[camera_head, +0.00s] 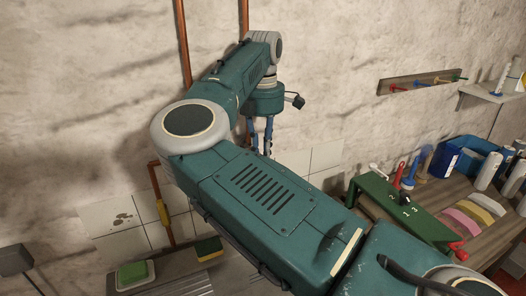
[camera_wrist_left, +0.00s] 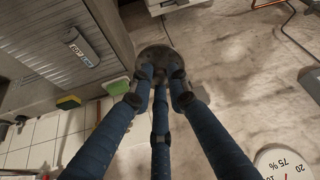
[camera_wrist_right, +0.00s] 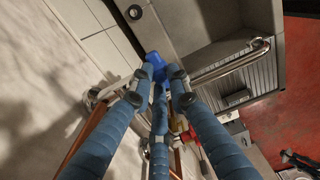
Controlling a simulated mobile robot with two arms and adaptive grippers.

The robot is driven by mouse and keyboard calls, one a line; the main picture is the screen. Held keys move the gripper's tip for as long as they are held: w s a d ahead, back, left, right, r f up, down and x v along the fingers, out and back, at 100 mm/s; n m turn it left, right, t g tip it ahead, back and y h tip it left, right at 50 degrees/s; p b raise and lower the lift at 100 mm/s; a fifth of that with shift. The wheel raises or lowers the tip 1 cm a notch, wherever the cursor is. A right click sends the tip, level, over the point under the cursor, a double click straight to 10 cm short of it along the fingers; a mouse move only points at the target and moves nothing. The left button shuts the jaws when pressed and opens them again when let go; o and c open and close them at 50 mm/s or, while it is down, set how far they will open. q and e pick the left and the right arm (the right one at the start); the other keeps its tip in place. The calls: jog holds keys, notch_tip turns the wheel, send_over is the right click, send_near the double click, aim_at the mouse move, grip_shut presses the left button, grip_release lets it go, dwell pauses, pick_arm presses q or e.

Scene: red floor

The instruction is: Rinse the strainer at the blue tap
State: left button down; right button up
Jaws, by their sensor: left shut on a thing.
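My left gripper (camera_wrist_left: 158,82) is shut on a dark round thing (camera_wrist_left: 153,56) in the left wrist view. It may be the strainer, but its shape is not clear. The left gripper does not show in the head view. My right arm crosses the head view, and its gripper (camera_head: 259,145) points down near the tiled wall. My right arm hides much of the sink area.
A green sponge (camera_head: 132,272) and a yellow-green sponge (camera_head: 208,248) lie at the lower left. Copper pipes (camera_head: 182,40) run down the wall. A green numbered rack (camera_head: 400,215) and a blue bin (camera_head: 447,158) stand on the right table. A metal rail (camera_wrist_right: 235,66) borders the grey sink.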

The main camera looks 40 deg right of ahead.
pick_arm(q)
jog(key=shift+s, duration=0.1)
pick_arm(e)
jog(key=shift+r, duration=0.1)
grip_shut()
pick_arm(q)
notch_tip(320, 180, down, 4)
jog(key=b, duration=0.3)
jog(key=shift+r+b, duration=0.15)
jog(key=shift+b, duration=0.25)
pick_arm(e)
jog(key=h, duration=0.1)
jog(key=a+h, duration=0.1)
jog(key=shift+w+f+g+h, duration=0.25)
jog(key=shift+f+g+h, duration=0.05)
jog(key=shift+f+g, duration=0.1)
pick_arm(q)
jog(key=shift+f+b, duration=0.35)
pick_arm(e)
jog(key=shift+a+h, duration=0.2)
jog(key=shift+h, duration=0.3)
pick_arm(q)
jog(key=shift+f, duration=0.2)
pick_arm(e)
jog(key=shift+w+a+r+g+h, duration=0.1)
jog(key=shift+r+g+h, duration=0.2)
jog(key=shift+h, duration=0.1)
pick_arm(q)
jog(key=shift+r, duration=0.1)
